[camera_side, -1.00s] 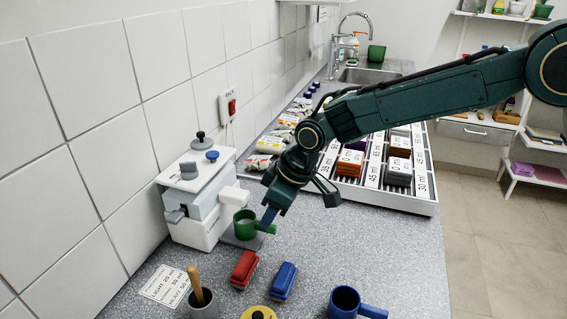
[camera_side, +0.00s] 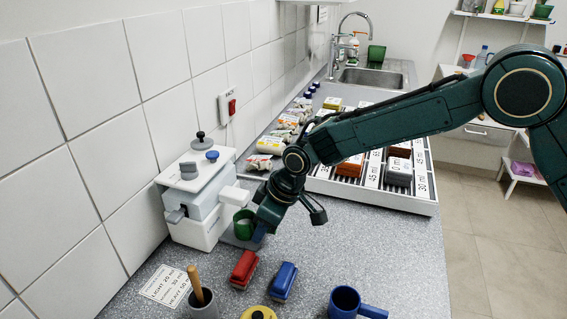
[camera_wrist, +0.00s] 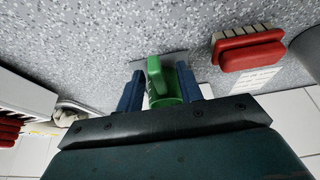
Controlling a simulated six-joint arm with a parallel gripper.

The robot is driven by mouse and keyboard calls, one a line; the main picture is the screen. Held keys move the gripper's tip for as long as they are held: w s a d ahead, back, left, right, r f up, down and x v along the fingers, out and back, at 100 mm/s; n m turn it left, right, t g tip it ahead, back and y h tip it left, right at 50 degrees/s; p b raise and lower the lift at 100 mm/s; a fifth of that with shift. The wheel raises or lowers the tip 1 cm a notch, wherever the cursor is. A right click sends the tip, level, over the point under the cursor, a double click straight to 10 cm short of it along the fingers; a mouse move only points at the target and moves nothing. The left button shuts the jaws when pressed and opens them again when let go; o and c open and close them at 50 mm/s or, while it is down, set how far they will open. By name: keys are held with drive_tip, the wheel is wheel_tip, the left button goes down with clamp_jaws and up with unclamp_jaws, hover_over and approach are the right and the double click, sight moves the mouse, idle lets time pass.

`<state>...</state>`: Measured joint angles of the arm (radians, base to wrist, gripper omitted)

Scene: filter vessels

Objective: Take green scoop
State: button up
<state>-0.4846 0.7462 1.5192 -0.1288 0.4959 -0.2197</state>
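The green scoop (camera_side: 241,219), a cup with a side handle, stands upright on the grey plate in front of the white dispenser (camera_side: 192,207). My gripper (camera_side: 258,235) is at the scoop's handle side and hides the handle in the side view. In the wrist view the green scoop (camera_wrist: 156,72) shows its handle between the two blue fingers of my gripper (camera_wrist: 159,88). The fingers are apart, with gaps visible on both sides of the handle. I cannot tell how far down the handle they reach.
A red brush (camera_side: 243,268) and a blue brush (camera_side: 284,281) lie in front of the dispenser. A blue scoop (camera_side: 345,301), a yellow round item (camera_side: 258,313) and a grey pot (camera_side: 203,305) stand nearer the camera. A rack (camera_side: 410,203) lies behind my gripper.

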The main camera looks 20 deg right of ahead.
drive_tip(key=shift+c, duration=0.5)
clamp_jaws()
drive_tip(key=shift+r, duration=0.1)
drive_tip(key=shift+r, duration=1.6)
drive_tip(key=s+d, duration=1.2)
drive_tip(key=shift+s+d, duration=0.4)
